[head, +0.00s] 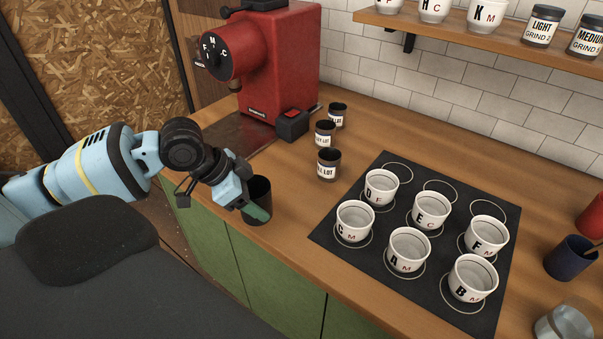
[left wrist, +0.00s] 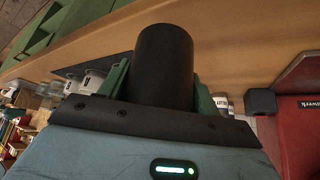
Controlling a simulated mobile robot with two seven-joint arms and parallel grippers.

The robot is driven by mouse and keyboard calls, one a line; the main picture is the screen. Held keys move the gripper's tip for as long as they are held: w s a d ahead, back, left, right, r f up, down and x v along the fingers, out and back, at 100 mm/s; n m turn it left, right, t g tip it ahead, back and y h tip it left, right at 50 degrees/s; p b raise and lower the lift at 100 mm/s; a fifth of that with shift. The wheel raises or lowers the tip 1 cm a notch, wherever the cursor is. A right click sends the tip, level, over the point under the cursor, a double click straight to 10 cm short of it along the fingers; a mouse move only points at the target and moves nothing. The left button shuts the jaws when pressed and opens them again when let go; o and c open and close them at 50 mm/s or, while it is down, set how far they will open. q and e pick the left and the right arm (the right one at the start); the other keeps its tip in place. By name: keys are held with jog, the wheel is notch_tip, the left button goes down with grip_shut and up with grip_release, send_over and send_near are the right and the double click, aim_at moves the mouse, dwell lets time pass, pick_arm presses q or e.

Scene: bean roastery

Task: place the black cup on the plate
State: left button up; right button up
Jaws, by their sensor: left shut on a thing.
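The black cup (head: 261,192) is upright by the counter's front edge in the head view. It also shows large in the left wrist view (left wrist: 164,62). My left gripper (head: 256,208) is shut on it, with green fingers on both sides of the cup. I cannot tell whether the cup's base touches the counter. A flat dark plate (head: 236,137) lies on the counter in front of the red grinder, partly hidden by my left arm. I cannot be sure that this is the plate named in the task. My right gripper is not in view.
The red grinder (head: 281,62) stands behind. Several small labelled jars (head: 329,166) stand right of it. A black mat (head: 340,225) with several white lettered cups (head: 408,250) lies to the right. The wooden counter (head: 300,222) is bare between cup and mat.

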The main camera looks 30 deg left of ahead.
pick_arm(q)
jog(key=w, duration=0.4)
jog(key=w+f, duration=0.1)
jog(key=w, duration=0.9)
jog(key=shift+a+f+b, duration=0.15)
jog(key=shift+f+b, duration=0.05)
jog(key=shift+b, duration=0.1)
jog(key=shift+w, duration=0.25)
jog(key=shift+w+f, duration=0.1)
jog(key=shift+f, duration=1.65)
jog(key=shift+f, duration=0.15)
jog(key=o, duration=1)
jog(key=shift+o, duration=0.2)
